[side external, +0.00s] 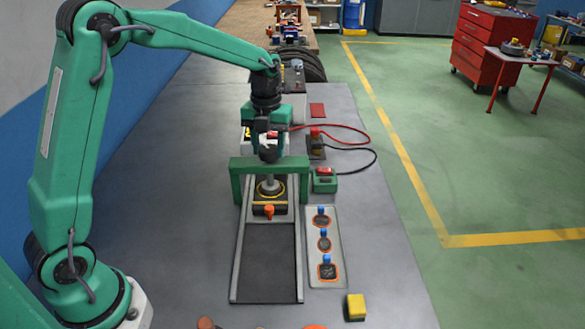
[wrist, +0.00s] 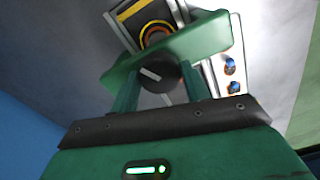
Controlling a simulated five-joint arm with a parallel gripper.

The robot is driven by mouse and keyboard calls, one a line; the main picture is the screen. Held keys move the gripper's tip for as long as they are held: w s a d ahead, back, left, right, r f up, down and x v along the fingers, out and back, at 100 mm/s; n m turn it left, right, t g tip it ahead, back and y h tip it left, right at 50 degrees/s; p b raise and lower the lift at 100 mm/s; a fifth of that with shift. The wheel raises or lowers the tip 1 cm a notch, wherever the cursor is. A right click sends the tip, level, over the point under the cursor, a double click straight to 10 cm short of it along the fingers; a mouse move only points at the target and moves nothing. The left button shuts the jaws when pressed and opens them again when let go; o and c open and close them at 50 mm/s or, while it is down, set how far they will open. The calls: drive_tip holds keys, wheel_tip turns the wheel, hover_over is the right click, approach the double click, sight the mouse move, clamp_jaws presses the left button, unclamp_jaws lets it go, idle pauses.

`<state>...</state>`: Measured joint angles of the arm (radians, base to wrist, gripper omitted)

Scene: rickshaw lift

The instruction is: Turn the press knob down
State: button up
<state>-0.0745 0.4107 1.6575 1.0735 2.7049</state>
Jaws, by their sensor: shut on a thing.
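The press has a green frame (side external: 236,166) standing over a dark track. Its black knob (wrist: 160,76), with a white mark on top, sits at the frame's crossbar. My gripper (side external: 268,148) is above the middle of the crossbar, shut on the knob; in the wrist view its two green fingers flank the knob. Below the crossbar a grey press stem (side external: 269,184) stands over a dark block with a yellow ring (side external: 258,207). I cannot tell from the side view whether the stem touches the block. The gripper partly hides the knob there.
A panel (side external: 341,265) with several blue-knobbed orange pieces lies right of the track (side external: 270,268). A green box with a red top (side external: 325,180) and cables stand right of the press. A yellow block (side external: 356,307) lies at the front right. Bare tabletop (side external: 170,230) lies left of the track.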

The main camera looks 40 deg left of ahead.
sight(269, 148)
drive_tip(key=shift+r, duration=0.1)
drive_tip(key=o, duration=1)
drive_tip(key=shift+r, duration=3.9)
drive_tip(key=shift+s, duration=0.1)
drive_tip(key=shift+s+d+r+n, duration=0.1)
drive_tip(key=shift+s+r+n, duration=0.3)
drive_tip(key=shift+n, duration=0.2)
drive_tip(key=s+d+n+t, duration=0.1)
drive_tip(key=s+n+t, duration=0.1)
drive_tip(key=s+n, duration=0.6)
drive_tip(key=s+d+n+t, duration=0.1)
drive_tip(key=s+n, duration=0.7)
drive_tip(key=n, duration=0.3)
drive_tip(key=s+d+r+n+t, duration=0.1)
drive_tip(key=s+n+t, duration=0.1)
drive_tip(key=s+n, duration=0.6)
drive_tip(key=shift+d+n+t, duration=0.15)
drive_tip(key=shift+n+t, duration=0.15)
drive_tip(key=shift+n, duration=0.7)
